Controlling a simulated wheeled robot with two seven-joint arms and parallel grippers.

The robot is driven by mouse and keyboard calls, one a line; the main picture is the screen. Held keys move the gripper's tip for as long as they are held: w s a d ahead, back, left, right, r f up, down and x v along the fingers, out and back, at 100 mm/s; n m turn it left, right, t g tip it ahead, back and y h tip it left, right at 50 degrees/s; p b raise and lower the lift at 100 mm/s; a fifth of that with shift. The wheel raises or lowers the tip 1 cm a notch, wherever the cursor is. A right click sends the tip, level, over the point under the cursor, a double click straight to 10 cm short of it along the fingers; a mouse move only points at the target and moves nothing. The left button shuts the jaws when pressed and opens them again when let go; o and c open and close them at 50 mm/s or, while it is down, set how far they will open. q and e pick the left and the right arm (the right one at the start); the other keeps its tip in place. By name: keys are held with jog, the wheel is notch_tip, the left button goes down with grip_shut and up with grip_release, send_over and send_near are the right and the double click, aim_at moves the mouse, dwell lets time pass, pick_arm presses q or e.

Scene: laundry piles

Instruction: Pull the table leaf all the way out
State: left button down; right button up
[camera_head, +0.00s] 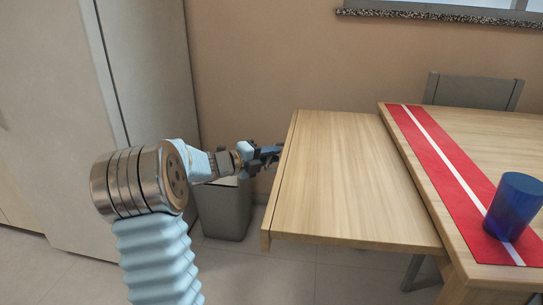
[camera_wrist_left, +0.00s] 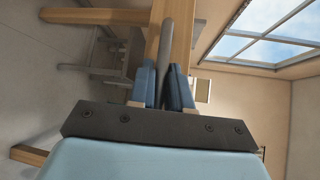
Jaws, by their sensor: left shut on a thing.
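The table leaf (camera_head: 345,185) is a pale wooden panel that sticks out from the left side of the wooden table (camera_head: 482,150), slightly lower than the tabletop. My left gripper (camera_head: 273,152) is at the leaf's left end. In the left wrist view, the fingers of my left gripper (camera_wrist_left: 165,88) are shut on a grey bar-like handle (camera_wrist_left: 167,40) that runs along the wooden edge. The handle is hard to make out in the head view. My right gripper is not in view.
A red runner with a white stripe (camera_head: 440,160) and a blue cup (camera_head: 514,205) are on the tabletop. A grey bin (camera_head: 223,212) stands on the floor below my left gripper. A grey chair (camera_head: 472,91) is behind the table. A tall pale cabinet (camera_head: 60,110) stands left.

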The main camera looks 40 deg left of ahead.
pick_arm(q)
jog(key=c, duration=1.2)
grip_release()
jog(key=shift+s+a, duration=0.2)
jog(key=shift+a, duration=0.2)
jog(key=shift+d, duration=0.1)
jog(key=v, duration=1.3)
jog(key=shift+s, duration=0.35)
